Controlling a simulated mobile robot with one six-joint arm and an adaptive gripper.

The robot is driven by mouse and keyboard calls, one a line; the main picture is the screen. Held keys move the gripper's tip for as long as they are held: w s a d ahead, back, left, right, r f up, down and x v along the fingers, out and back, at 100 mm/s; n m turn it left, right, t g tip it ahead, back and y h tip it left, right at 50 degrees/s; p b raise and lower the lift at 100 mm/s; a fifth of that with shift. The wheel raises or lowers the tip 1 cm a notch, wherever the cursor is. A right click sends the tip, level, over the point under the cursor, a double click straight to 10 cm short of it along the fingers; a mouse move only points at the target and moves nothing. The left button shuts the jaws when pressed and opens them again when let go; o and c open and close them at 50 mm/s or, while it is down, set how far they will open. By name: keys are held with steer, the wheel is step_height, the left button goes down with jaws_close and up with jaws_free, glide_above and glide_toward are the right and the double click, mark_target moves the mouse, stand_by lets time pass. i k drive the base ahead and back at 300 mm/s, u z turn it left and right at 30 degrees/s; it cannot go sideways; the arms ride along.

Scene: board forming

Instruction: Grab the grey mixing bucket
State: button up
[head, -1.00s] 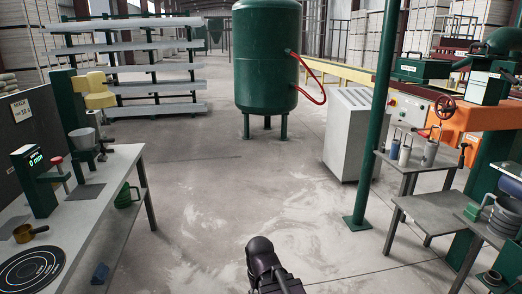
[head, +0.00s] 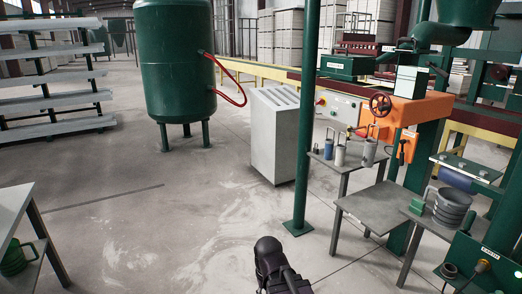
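A grey ribbed bucket (head: 452,208) stands upright at the right in the head view, on a low grey surface beside the green machine frame. I cannot tell for sure whether it is the mixing bucket. A black part of my arm (head: 272,262) shows at the bottom centre, well to the left of the bucket and apart from it. My gripper's fingers are not in view.
A grey side table (head: 370,207) with several small cylinders on its upper level stands left of the bucket. A green post (head: 305,130) and a grey cabinet (head: 279,135) stand mid-view. A workbench (head: 12,212) edges the left. Central floor is clear.

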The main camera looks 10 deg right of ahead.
mark_target(452, 204)
steer(key=z, duration=0.8)
steer(key=i, duration=1)
steer(key=z, duration=0.6)
